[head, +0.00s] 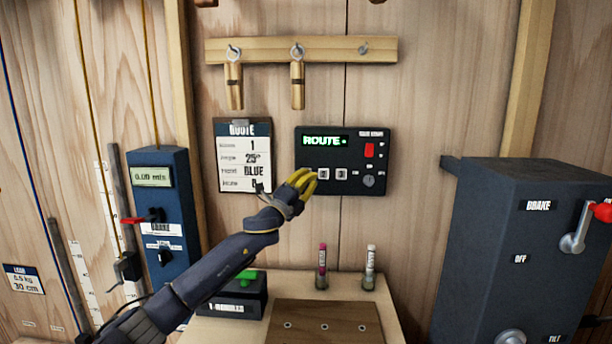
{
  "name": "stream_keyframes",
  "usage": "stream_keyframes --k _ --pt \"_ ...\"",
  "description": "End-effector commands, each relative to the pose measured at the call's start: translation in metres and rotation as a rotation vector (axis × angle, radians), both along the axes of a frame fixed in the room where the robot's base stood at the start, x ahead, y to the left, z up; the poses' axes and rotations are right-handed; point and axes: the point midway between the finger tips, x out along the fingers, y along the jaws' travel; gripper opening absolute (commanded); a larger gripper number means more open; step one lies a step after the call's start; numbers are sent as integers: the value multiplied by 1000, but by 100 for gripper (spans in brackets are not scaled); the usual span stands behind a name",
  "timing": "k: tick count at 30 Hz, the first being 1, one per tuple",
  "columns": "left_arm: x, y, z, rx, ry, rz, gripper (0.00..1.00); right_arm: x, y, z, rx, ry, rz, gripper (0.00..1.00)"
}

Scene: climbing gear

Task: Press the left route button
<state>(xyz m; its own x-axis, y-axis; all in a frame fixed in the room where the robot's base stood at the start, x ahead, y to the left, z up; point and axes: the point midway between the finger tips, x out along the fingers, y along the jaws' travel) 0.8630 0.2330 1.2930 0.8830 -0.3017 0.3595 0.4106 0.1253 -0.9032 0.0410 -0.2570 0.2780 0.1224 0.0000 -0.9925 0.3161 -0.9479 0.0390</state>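The black route panel (377,143) is on the wooden wall, with a lit green display (325,141) reading ROUTE. Two pale buttons show in its lower row, a middle one (324,174) and a right one (341,174). The left end of that row is hidden behind my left gripper (304,180). The gripper's yellow fingers look drawn together, with nothing seen between them. Their tips overlap the panel's lower left part; I cannot tell whether they touch it. My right gripper is not in view.
A route clipboard (243,155) hangs left of the panel. A red switch (369,150) and a round knob (369,180) are on the panel's right. A blue brake box (172,215) stands left, a large dark brake box (487,250) right. Two small tubes (322,268) (370,268) stand below.

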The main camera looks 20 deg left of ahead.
Motion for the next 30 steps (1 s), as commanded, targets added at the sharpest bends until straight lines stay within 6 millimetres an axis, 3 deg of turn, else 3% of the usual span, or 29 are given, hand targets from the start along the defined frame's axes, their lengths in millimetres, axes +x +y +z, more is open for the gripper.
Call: stream_keyframes --k 12,26,27,30 --pt "31 7 1 -1 -1 -1 0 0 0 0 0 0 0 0" --pt "35 8 0 -1 -1 -1 0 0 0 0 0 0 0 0" --pt "35 8 0 -1 -1 -1 5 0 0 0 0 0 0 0" --pt "35 8 0 -1 -1 -1 0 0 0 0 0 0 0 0"
